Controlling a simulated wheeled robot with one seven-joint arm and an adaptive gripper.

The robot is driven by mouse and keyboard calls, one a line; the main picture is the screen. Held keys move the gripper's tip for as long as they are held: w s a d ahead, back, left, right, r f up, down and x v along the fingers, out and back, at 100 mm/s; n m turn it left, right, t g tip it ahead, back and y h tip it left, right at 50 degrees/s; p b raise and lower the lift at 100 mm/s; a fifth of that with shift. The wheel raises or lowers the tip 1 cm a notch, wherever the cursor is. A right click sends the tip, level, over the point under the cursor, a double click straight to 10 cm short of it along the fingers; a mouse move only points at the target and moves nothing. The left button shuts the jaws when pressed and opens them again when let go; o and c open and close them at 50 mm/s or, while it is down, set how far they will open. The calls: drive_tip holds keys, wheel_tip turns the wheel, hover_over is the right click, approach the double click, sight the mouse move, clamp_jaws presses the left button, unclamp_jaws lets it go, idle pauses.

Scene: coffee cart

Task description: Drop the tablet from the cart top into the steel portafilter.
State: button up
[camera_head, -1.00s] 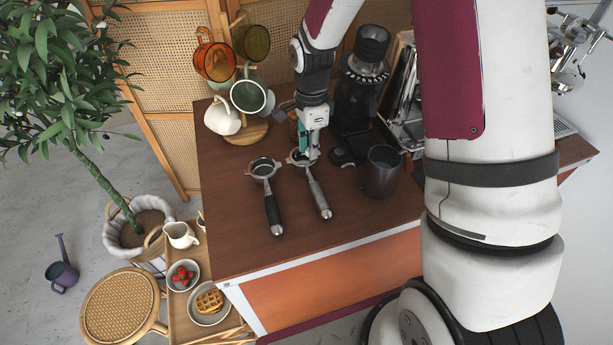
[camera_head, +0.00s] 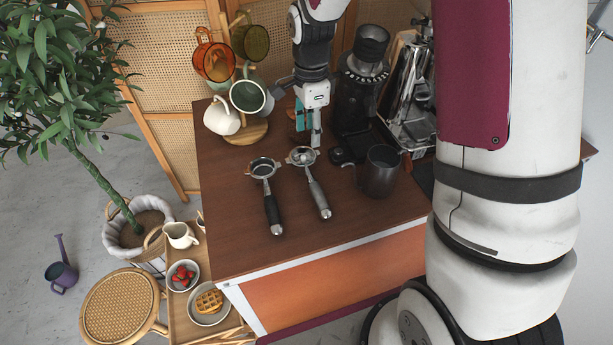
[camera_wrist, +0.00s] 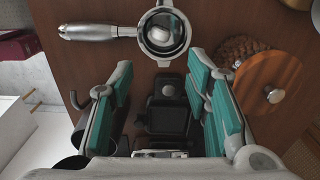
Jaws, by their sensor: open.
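The steel portafilter (camera_head: 318,196) lies on the brown cart top (camera_head: 345,228), its metal handle toward the front edge. A small pale rounded piece, apparently the tablet (camera_wrist: 159,36), lies inside its basket in the wrist view, where the portafilter (camera_wrist: 90,32) also shows. My gripper (camera_head: 315,142) is just behind the basket in the head view, apart from it. In the wrist view my gripper (camera_wrist: 160,72) has its teal-padded fingers spread with nothing between them.
A black-handled portafilter (camera_head: 270,205) lies to the left. A dark metal pitcher (camera_head: 381,172) stands to the right and a black grinder (camera_head: 357,100) behind. A mug tree with hanging mugs (camera_head: 248,97) stands at the back left. The front of the cart top is clear.

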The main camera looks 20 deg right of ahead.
wheel_tip(320, 180, up, 7)
drive_tip(key=shift+f, duration=0.2)
idle(0.3)
drive_tip(key=s+r+n+t, duration=0.3)
drive_tip(key=s+r+n, duration=0.5)
drive_tip(key=s+r, duration=0.35)
drive_tip(key=s+r+n+t, duration=0.2)
drive_tip(key=s+r+n, duration=0.1)
drive_tip(key=s+n, duration=0.6)
drive_tip(key=s, duration=0.4)
drive_tip(key=shift+r+n+t, duration=0.15)
drive_tip(key=shift+n+t, duration=0.15)
